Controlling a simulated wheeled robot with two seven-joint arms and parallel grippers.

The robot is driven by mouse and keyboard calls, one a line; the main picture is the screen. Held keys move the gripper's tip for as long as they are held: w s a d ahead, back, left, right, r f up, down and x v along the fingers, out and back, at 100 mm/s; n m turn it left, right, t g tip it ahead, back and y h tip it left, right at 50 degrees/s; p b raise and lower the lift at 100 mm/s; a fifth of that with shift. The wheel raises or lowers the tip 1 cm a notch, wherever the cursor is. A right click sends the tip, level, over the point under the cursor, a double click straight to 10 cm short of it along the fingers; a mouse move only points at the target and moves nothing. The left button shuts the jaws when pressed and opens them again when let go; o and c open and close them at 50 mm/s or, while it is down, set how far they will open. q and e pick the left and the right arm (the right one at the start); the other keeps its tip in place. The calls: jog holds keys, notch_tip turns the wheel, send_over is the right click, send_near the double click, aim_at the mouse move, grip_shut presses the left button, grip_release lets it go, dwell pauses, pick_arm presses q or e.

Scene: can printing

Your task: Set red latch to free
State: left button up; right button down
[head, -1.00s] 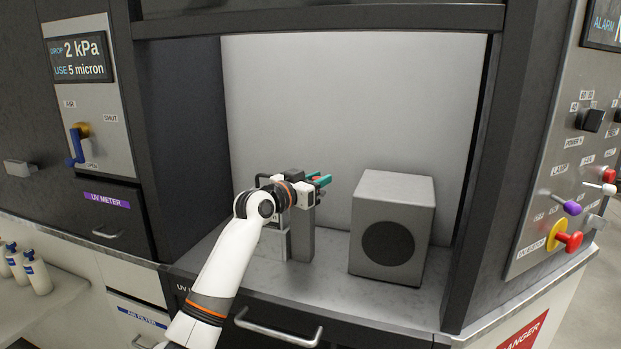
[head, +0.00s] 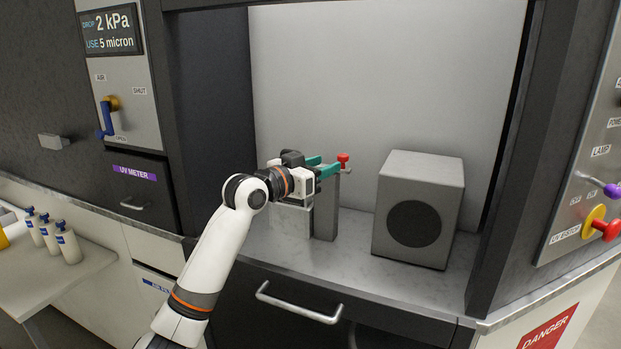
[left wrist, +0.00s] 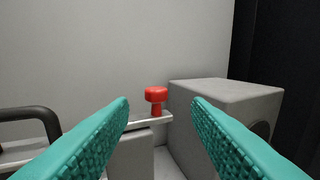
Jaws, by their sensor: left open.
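The red latch (head: 344,158) is a small round red knob on a short stem, beside the top of a grey post in the recess. It also shows in the left wrist view (left wrist: 156,96), upright at the end of a thin pale bar. My left gripper (head: 330,165) has teal fingers, open and empty. Its fingertips are just left of the knob in the head view. In the left wrist view the knob appears between the two fingers, beyond the tips with a gap. My wrist hides part of the fixture. My right gripper is not in view.
A grey box (head: 427,185) with a dark round disc stands right of the fixture. A black handle (left wrist: 35,122) is at the left in the wrist view. The counter between post and box is narrow.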

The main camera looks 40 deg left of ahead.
pick_arm(q)
jog(key=s, duration=0.3)
jog(key=shift+s+a+b, duration=0.2)
jog(key=shift+s+b, duration=0.2)
